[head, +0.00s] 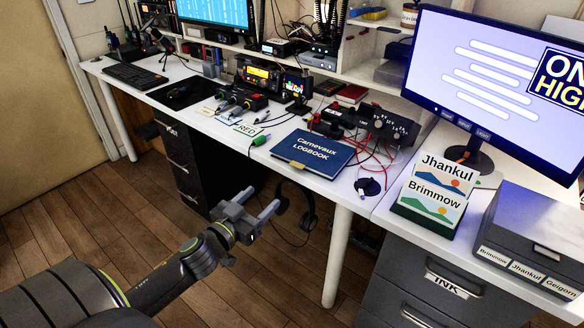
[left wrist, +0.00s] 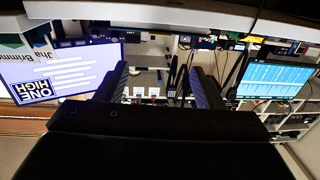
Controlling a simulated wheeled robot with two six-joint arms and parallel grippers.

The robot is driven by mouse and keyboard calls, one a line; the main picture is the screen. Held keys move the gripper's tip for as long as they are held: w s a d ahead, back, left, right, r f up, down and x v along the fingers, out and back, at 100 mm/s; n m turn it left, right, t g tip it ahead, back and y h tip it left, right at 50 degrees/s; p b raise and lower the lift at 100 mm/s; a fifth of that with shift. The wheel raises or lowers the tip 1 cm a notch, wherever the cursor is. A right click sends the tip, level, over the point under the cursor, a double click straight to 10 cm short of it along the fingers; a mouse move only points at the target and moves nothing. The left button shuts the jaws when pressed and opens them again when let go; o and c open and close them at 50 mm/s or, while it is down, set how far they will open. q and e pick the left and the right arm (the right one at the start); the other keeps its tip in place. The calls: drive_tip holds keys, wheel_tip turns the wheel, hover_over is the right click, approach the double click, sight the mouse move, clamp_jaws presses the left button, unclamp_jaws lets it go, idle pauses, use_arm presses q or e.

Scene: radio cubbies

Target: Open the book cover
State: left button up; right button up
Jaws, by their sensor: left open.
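The book (head: 313,153) is a dark blue logbook reading "Carnevaux LOGBOOK". It lies flat and closed on the white desk (head: 232,150), close to the front edge. My left gripper (head: 260,206) is open and empty in the head view, in front of the desk's edge, to the left of the book and nearer to me. In the left wrist view its two fingers (left wrist: 160,88) stand apart with nothing held between them. I cannot make out the book in the left wrist view. My right gripper is not in view.
Red and black leads (head: 372,157) and a black device (head: 385,122) lie right of the book. Name cards (head: 434,190) and a grey box (head: 530,232) stand at right. Headphones (head: 307,213) hang below the desk edge.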

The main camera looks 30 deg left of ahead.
use_arm(q)
drive_tip(key=p, duration=0.1)
approach(298, 164)
drive_tip(key=w+b, duration=0.1)
drive_tip(key=w, duration=0.5)
drive_tip(key=shift+f, duration=0.15)
drive_tip(key=shift+w, duration=0.55)
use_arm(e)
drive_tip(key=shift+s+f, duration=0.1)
use_arm(q)
clamp_jaws()
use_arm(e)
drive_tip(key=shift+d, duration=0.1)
use_arm(q)
drive_tip(key=shift+r, duration=0.2)
